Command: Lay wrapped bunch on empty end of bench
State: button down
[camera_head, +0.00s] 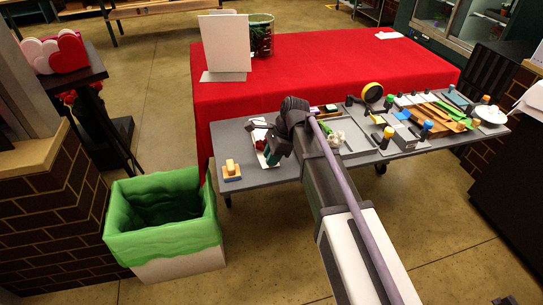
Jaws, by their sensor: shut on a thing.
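The grey bench (262,179) runs across the middle in front of a red-covered table. My arm reaches over it from the lower right, and my gripper (277,148) is low over the left part of the bench. A small white, red and green bundle (261,139) shows beside the jaws, seemingly the wrapped bunch. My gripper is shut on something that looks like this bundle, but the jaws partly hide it. I cannot tell whether the bundle touches the bench.
Bottles, tools and a tray (357,137) crowd the middle and right. A green-lined bin (165,235) stands on the floor at left. The red table (335,70) is behind.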

jog(key=shift+c, duration=2.4)
grip_release()
notch_tip(320, 180, up, 7)
jog(key=p, duration=0.7)
jog(key=shift+r, duration=0.15)
jog(key=n, duration=0.2)
jog(key=shift+s+d+f+n, duration=0.1)
jog(key=shift+d+f+n, duration=0.1)
jog(key=shift+n, duration=0.1)
jog(key=s+d+f+n+t+h, duration=0.1)
jog(key=s+d+n+h, duration=0.3)
jog(key=s+d+n, duration=0.8)
jog(key=s+d, duration=0.5)
jog(key=d, duration=0.1)
jog(key=shift+s, duration=0.15)
